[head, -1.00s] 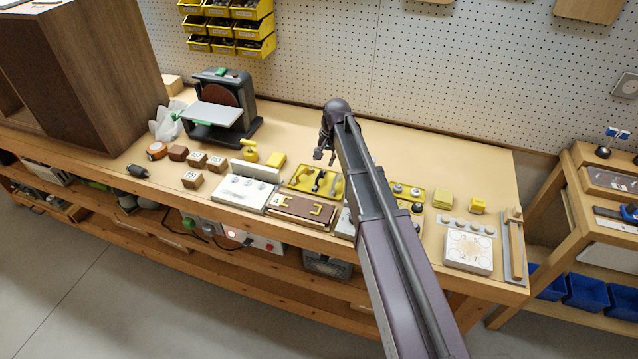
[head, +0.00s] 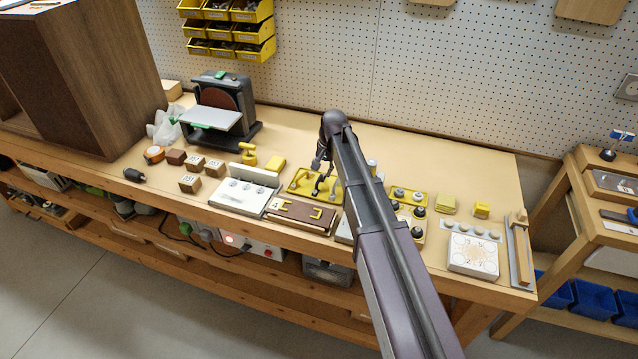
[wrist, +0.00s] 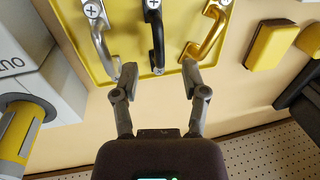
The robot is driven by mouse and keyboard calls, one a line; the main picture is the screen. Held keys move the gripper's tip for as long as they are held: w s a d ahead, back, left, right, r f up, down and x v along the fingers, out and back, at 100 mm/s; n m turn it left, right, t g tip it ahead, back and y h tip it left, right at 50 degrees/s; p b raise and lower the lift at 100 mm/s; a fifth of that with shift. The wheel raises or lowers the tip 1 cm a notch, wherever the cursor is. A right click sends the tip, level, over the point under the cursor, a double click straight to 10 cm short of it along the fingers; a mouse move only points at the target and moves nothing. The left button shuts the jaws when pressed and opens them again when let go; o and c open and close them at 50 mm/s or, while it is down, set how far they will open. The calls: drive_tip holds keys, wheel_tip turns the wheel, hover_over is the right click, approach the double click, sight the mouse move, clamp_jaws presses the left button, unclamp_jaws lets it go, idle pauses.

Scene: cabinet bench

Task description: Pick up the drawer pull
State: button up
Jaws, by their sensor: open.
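A yellow tray (wrist: 172,75) holds three drawer pulls: a silver one (wrist: 101,40), a black one (wrist: 154,35) and a brass one (wrist: 206,35). Each is a bowed handle with screw plates. My gripper (wrist: 160,78) is open and empty. Its fingertips sit either side of the near end of the black pull, which lies between them in the wrist view; whether they touch anything I cannot tell. In the head view my gripper (head: 318,168) is just above the tray (head: 300,187), and my arm hides part of the bench to its right.
A disc sander (head: 222,110) stands at the back left. Several small knobs lie on the right.

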sight(319, 179)
drive_tip(key=shift+w+a+f+b, duration=0.1)
drive_tip(key=shift+a+f+b, duration=0.15)
drive_tip(key=shift+f+b, duration=1.05)
drive_tip(key=shift+a+f+b, duration=0.2)
drive_tip(key=shift+f+b, duration=0.95)
drive_tip(key=shift+f, duration=0.1)
clamp_jaws()
